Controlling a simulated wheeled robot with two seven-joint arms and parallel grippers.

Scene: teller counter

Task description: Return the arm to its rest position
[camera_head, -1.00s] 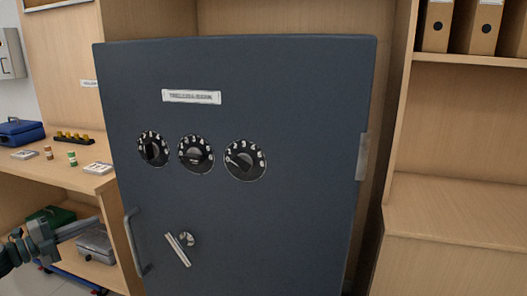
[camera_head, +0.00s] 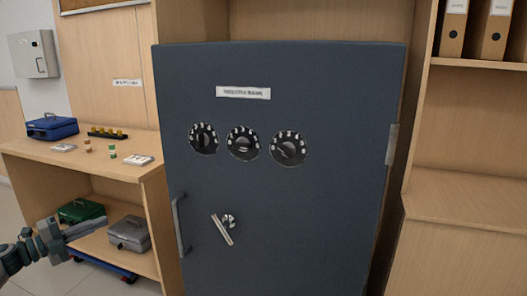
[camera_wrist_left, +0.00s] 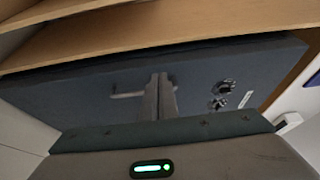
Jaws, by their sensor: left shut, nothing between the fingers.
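My left gripper (camera_head: 88,229) is at the lower left of the head view, with its fingers shut and empty. It is left of the dark grey safe (camera_head: 290,190) and apart from the safe's handle (camera_head: 181,226). In the left wrist view my shut fingers (camera_wrist_left: 160,98) point toward the safe front (camera_wrist_left: 60,95), which shows a lever and dials. The safe door looks closed in the head view, with three dials (camera_head: 243,144) and a slanted lever (camera_head: 222,230). My right gripper is not in view.
A wooden desk (camera_head: 90,166) at left bears a blue cash box (camera_head: 52,127) and small items. On its lower shelf are a green box (camera_head: 81,210) and a grey box (camera_head: 129,233), near my left gripper. Wooden shelving with binders (camera_head: 495,30) stands at right.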

